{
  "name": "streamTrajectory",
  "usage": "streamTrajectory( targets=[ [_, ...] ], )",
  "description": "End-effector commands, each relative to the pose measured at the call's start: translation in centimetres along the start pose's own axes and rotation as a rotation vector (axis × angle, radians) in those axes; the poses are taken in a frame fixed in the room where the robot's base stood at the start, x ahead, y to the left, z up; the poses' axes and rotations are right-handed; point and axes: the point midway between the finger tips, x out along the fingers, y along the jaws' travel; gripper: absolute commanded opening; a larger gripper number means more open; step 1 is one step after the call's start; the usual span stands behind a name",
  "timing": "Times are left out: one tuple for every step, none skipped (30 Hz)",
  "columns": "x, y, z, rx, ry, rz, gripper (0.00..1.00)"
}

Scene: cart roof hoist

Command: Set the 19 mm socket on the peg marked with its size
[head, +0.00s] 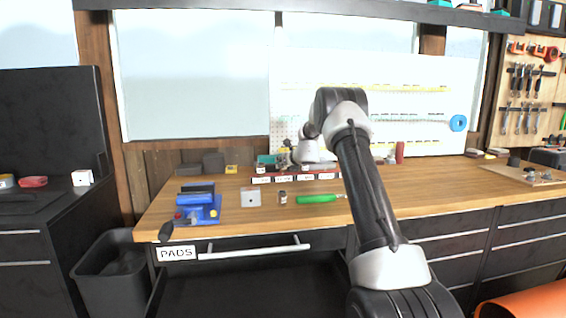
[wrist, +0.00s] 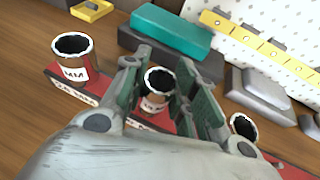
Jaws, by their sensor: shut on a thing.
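In the wrist view, my gripper (wrist: 164,64) is shut on a metal socket (wrist: 155,92) with a dark open top and a white label; the size on it is not readable. The held socket is upright over the red peg rail (wrist: 72,93); whether it is seated on a peg is hidden by the fingers. Another labelled socket (wrist: 75,60) stands on the rail to the left, and one (wrist: 242,128) stands to the right. In the head view, the rail (head: 334,176) with white size labels lies at the back of the bench, partly behind my arm.
On the bench front are a small loose socket (head: 283,198), a green-handled tool (head: 318,199), a white-grey block (head: 250,197) and a blue vise (head: 199,207). Behind the rail are a teal box (wrist: 171,29) and a yellow strip (wrist: 262,46).

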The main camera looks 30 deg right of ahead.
Motion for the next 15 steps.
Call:
streamTrajectory(
  targets=[
    [0.05, -0.01, -0.12, 0.001, 0.0, 0.0, 0.03],
    [0.07, -0.01, -0.18, 0.001, 0.0, 0.0, 0.03],
    [0.11, -0.01, -0.28, 0.0, 0.0, 0.0, 0.03],
    [0.13, -0.02, -0.35, 0.0, 0.0, 0.0, 0.03],
    [0.16, -0.02, -0.42, -0.001, 0.0, 0.0, 0.03],
    [0.2, -0.02, -0.5, 0.0, 0.0, 0.0, 0.03],
    [0.23, -0.01, -0.57, 0.001, 0.0, 0.0, 0.03],
    [0.25, -0.01, -0.62, 0.001, 0.0, 0.0, 0.03],
    [0.29, -0.02, -0.7, 0.001, 0.0, 0.0, 0.03],
    [0.31, -0.02, -0.76, 0.0, 0.0, 0.0, 0.03],
    [0.3, -0.01, -0.73, 0.0, -0.001, 0.0, 0.31],
    [0.3, -0.01, -0.72, 0.0, -0.001, 0.0, 0.39],
    [0.3, -0.01, -0.72, 0.0, -0.001, 0.0, 0.44],
    [0.3, -0.01, -0.72, 0.0, -0.001, 0.0, 0.5],
    [0.3, -0.01, -0.72, 0.0, -0.001, 0.0, 0.53]
  ],
)
